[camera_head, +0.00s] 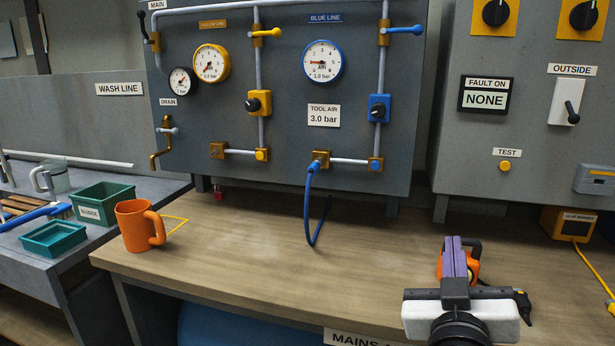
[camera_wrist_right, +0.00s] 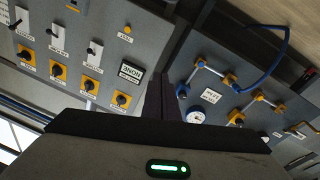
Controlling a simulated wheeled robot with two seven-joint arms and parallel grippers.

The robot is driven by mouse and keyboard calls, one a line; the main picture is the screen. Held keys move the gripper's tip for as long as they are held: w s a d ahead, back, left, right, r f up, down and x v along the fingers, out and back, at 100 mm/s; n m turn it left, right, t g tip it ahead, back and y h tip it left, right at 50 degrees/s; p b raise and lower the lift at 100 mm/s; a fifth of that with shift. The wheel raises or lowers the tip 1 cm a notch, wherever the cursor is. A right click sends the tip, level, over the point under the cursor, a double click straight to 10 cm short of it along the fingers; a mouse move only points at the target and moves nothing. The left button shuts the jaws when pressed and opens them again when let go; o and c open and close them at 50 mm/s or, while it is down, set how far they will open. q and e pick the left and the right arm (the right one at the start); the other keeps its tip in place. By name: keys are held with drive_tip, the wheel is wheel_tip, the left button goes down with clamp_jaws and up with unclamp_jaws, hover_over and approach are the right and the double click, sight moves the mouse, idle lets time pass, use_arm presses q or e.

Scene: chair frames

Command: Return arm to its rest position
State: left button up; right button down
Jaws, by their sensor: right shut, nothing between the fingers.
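My right gripper (camera_head: 454,242) is at the lower right of the head view, over the front of the wooden bench. Its purple fingers are together with nothing between them. In the right wrist view my right gripper (camera_wrist_right: 163,84) points at the panels, which appear upside down there. An orange and black tool (camera_head: 473,262) is behind the fingers in the head view and partly hidden by them. I cannot tell how far apart they are. My left gripper is in neither view.
An orange mug (camera_head: 138,226) stands at the bench's left end. A blue hose (camera_head: 310,210) hangs from the gauge panel (camera_head: 280,110) down to the bench (camera_head: 250,250). A grey fault panel (camera_head: 530,120) is at right. The middle of the bench is clear.

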drive_tip(key=d+n+h, duration=0.1)
drive_tip(key=d+n, duration=0.2)
drive_tip(key=d, duration=0.4)
drive_tip(key=s+a+f+n+g+y, duration=0.1)
drive_tip(key=s+f+n+g+y, duration=0.2)
drive_tip(key=f, duration=1.3)
drive_tip(key=s+f+n+g+y, duration=0.2)
drive_tip(key=s+f+g+y, duration=0.3)
drive_tip(key=f, duration=1.2)
drive_tip(key=s+f+g+y, duration=0.1)
drive_tip(key=s+f, duration=0.6)
drive_tip(key=s, duration=0.2)
drive_tip(key=s+f+g, duration=0.1)
drive_tip(key=s+f, duration=0.6)
drive_tip(key=s, duration=0.2)
drive_tip(key=w+a+r+m+y, duration=0.1)
drive_tip(key=a+m, duration=0.4)
drive_tip(key=a, duration=0.6)
drive_tip(key=shift+a+t, duration=0.3)
drive_tip(key=shift+a, duration=0.1)
drive_tip(key=shift+w+r, duration=0.1)
